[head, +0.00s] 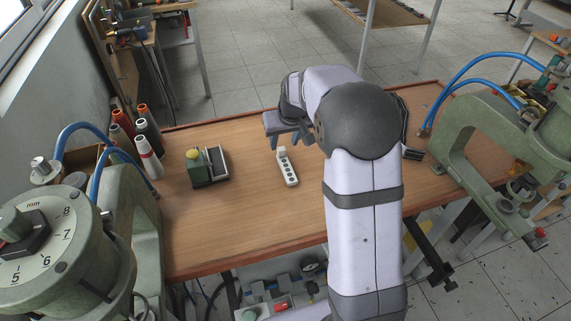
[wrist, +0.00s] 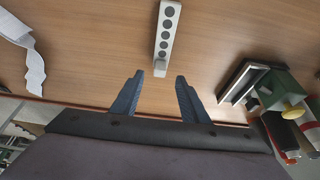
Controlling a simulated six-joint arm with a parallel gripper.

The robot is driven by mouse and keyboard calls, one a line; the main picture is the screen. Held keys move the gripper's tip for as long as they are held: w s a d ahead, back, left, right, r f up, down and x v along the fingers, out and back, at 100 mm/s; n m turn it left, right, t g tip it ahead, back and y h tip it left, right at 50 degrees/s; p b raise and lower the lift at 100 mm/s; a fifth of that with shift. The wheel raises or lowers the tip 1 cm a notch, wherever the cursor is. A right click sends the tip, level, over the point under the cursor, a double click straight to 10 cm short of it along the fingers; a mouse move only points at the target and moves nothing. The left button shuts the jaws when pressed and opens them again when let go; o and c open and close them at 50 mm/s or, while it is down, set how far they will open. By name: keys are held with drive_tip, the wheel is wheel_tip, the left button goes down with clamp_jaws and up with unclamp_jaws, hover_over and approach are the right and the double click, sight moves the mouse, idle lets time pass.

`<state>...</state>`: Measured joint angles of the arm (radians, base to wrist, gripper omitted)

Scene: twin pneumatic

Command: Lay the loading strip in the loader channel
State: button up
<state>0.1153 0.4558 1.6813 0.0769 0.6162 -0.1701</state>
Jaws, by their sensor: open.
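The loading strip (head: 289,172) is a narrow white bar with a row of dark round spots and a raised block at its far end. It lies flat on the wooden bench. In the wrist view the strip (wrist: 167,30) points toward the space between my fingers. My gripper (head: 288,138) is open and empty, above the bench just beyond the strip's raised end; both blue fingers also show in the wrist view (wrist: 159,82). The loader (head: 200,172), a green block with a yellow knob, stands left of the strip. Its dark-edged channel (wrist: 241,82) looks empty in the wrist view.
Several thread cones (head: 148,155) stand at the bench's left. A green press with a dial (head: 45,235) is at the near left, another green press (head: 470,150) at the right. White curled paper (wrist: 30,55) lies across from the loader. The bench between strip and loader is clear.

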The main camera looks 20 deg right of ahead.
sight(282, 150)
drive_tip(key=shift+p+x, duration=1.2)
drive_tip(key=shift+x, duration=1.4)
drive_tip(key=shift+s, duration=0.1)
clamp_jaws()
